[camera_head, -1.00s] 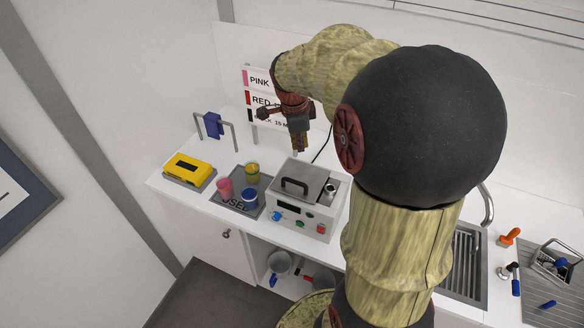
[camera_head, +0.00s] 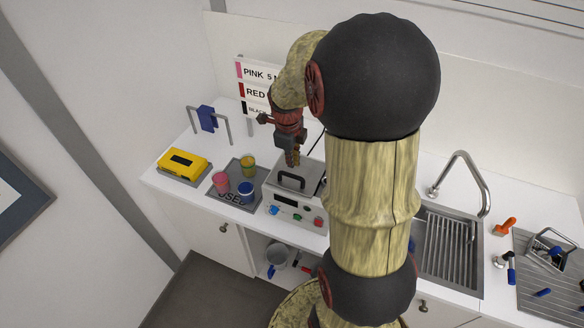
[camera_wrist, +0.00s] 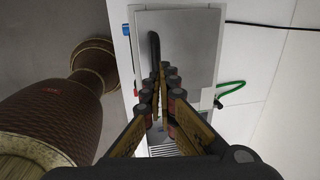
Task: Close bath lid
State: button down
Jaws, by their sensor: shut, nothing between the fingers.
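The bath is a light box (camera_head: 293,208) with knobs and a dark display on its front, standing on the white counter. Its grey metal lid (camera_head: 308,178) lies over the top and looks flat; I cannot tell whether it is fully down. A dark handle (camera_head: 291,180) stands on the lid. In the wrist view the lid (camera_wrist: 195,45) spreads under my gripper, with the handle (camera_wrist: 154,55) just left of the fingertips. My gripper (camera_head: 292,158) is shut and empty, pointing down above the lid behind the handle. Contact is not clear. My arm hides the bath's right side.
Left of the bath, pink (camera_head: 221,182), yellow (camera_head: 248,166) and blue (camera_head: 245,191) jars stand on a dark mat (camera_head: 228,199). A yellow box (camera_head: 183,162) is farther left. A sink (camera_head: 445,245) with a tall tap lies right. A cable runs behind the bath.

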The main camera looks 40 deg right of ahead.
aim_at(292, 177)
jog(key=shift+w+d+f, duration=0.1)
jog(key=shift+d+f, duration=0.05)
jog(key=shift+f, duration=1)
jog(key=shift+d+f, duration=0.15)
jog(key=shift+f, duration=1)
jog(key=shift+f, duration=0.1)
jog(key=shift+a+f+b, duration=0.2)
jog(key=shift+f+b, duration=0.65)
jog(key=shift+b, duration=0.05)
jog(key=shift+s+a, duration=0.15)
jog(key=shift+s, duration=0.1)
